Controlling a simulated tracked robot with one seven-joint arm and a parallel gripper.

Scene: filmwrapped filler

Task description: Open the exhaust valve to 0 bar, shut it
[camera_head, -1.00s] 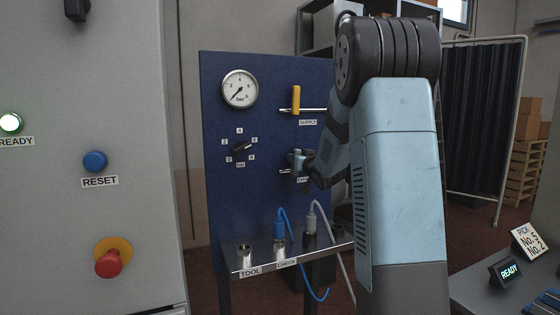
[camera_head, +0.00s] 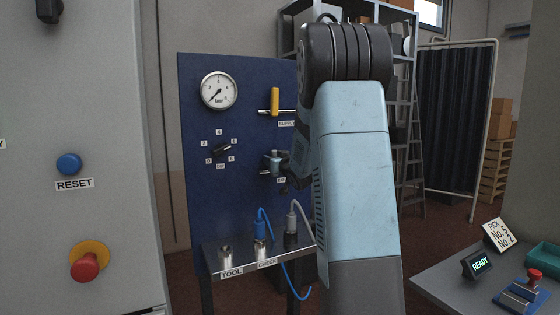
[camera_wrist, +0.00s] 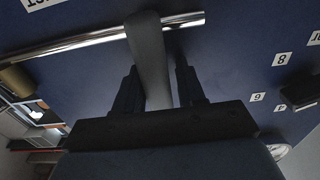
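The blue panel (camera_head: 235,200) carries a round pressure gauge (camera_head: 219,90). Its needle points down-left, near the low end of the scale. The exhaust valve (camera_head: 272,163) sits below the supply valve, its label partly hidden by my arm. In the wrist view its grey lever (camera_wrist: 149,50) stands across the shiny pipe (camera_wrist: 80,41). My gripper (camera_wrist: 160,78) has one finger on each side of the lever; a narrow gap seems to show beside the right finger. In the head view my gripper (camera_head: 289,172) is at the valve, mostly hidden behind my arm.
The supply valve's yellow handle (camera_head: 275,101) stands upright above. A selector knob (camera_head: 221,150) is left of the exhaust valve. Below, a shelf (camera_head: 240,258) holds hose plugs, with a blue hose (camera_head: 291,270) hanging. A cabinet with a red stop button (camera_head: 85,267) stands left.

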